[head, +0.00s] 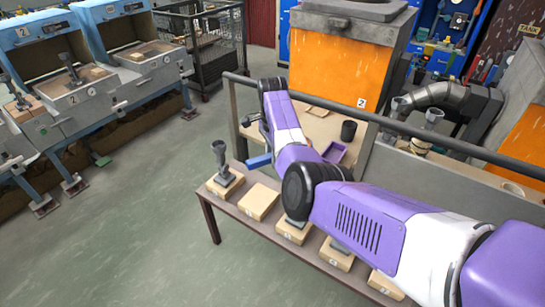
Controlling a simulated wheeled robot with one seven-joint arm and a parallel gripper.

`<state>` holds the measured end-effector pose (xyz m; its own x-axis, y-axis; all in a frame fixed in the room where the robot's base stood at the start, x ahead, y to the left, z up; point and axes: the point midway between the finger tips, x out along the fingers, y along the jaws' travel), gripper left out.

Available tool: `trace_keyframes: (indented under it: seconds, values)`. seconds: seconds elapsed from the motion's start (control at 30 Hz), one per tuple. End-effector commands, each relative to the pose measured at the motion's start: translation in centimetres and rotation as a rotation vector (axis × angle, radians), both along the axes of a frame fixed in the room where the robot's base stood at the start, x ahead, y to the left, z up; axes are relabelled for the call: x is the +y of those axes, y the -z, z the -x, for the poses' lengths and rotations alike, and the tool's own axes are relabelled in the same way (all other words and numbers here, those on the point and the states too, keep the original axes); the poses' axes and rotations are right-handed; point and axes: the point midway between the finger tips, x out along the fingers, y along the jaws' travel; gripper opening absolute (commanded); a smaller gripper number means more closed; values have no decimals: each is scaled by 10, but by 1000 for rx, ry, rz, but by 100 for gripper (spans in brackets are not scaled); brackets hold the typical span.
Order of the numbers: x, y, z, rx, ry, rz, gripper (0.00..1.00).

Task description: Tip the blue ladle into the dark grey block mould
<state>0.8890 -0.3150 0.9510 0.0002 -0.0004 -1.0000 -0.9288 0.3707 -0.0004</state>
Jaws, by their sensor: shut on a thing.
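A blue bar-like piece, taken as part of the blue ladle (259,161), shows just left of my arm, above the front bench. My gripper (252,119) is only partly in view at the end of the bent arm. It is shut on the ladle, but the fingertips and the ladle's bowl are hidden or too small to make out. I cannot say for certain which piece is the dark grey block mould. A dark grey funnel-topped piece (221,157) stands upright on the leftmost tan block. Another dark grey piece (340,247) is partly covered by my arm.
Several tan blocks, one of them bare (259,202), line the front bench. A grey rail (310,99) runs behind the bench.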

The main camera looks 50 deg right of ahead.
Motion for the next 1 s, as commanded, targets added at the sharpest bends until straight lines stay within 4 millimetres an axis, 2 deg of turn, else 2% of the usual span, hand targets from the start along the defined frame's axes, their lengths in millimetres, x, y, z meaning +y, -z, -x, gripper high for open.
trace_keyframes:
  seconds: [1.0]
  values:
    - [-1,42,0,-1,4,1,0]
